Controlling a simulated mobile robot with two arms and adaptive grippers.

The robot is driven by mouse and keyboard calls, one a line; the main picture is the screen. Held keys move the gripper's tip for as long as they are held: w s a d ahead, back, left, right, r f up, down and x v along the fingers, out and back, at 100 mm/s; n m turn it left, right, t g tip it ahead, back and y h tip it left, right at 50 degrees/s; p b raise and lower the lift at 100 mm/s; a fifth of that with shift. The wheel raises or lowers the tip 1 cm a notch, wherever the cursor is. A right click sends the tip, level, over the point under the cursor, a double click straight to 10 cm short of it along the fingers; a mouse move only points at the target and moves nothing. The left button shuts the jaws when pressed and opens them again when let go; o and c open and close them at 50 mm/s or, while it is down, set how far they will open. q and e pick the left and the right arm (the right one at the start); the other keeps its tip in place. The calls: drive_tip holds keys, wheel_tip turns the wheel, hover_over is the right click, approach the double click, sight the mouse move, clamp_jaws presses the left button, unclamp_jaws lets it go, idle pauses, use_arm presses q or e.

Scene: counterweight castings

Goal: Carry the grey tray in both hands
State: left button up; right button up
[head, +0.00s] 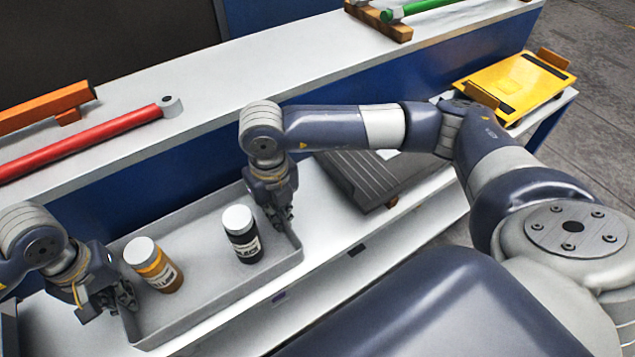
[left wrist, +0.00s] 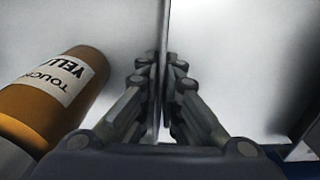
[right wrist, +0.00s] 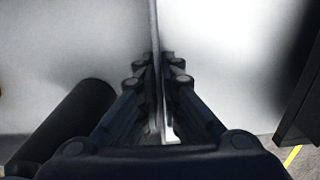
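The grey tray (head: 212,300) is a shallow rectangular tray on the light bench, with two bottles standing in it. One is an amber bottle (head: 160,270) with a white cap, at the left. The other is a black bottle (head: 243,240) with a white cap, at the right. My left gripper (head: 122,300) is shut on the tray's left end wall; the wall (left wrist: 162,60) runs between its fingers in the left wrist view. My right gripper (head: 284,222) is shut on the right end wall, which shows between its fingers in the right wrist view (right wrist: 154,30). I cannot tell whether the tray's base touches the bench.
A dark grey ribbed case (head: 355,185) lies just right of the tray. A yellow platform (head: 520,83) stands at the far right. A red cylinder (head: 85,140) and an orange bar (head: 45,105) lie on the raised shelf (head: 225,80) behind the tray.

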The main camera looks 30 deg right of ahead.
use_arm(q)
drive_tip(key=shift+o, duration=1.3)
use_arm(e)
drive_tip(key=shift+o, duration=1.3)
use_arm(q)
drive_tip(key=shift+r, duration=0.15)
wheel_tip(320, 180, up, 12)
drive_tip(key=shift+f, duration=0.2)
use_arm(e)
drive_tip(key=shift+r, duration=0.1)
use_arm(q)
drive_tip(key=shift+r, duration=0.1)
use_arm(e)
drive_tip(key=shift+r, duration=0.25)
wheel_tip(320, 180, up, 11)
drive_tip(key=shift+r, duration=0.2)
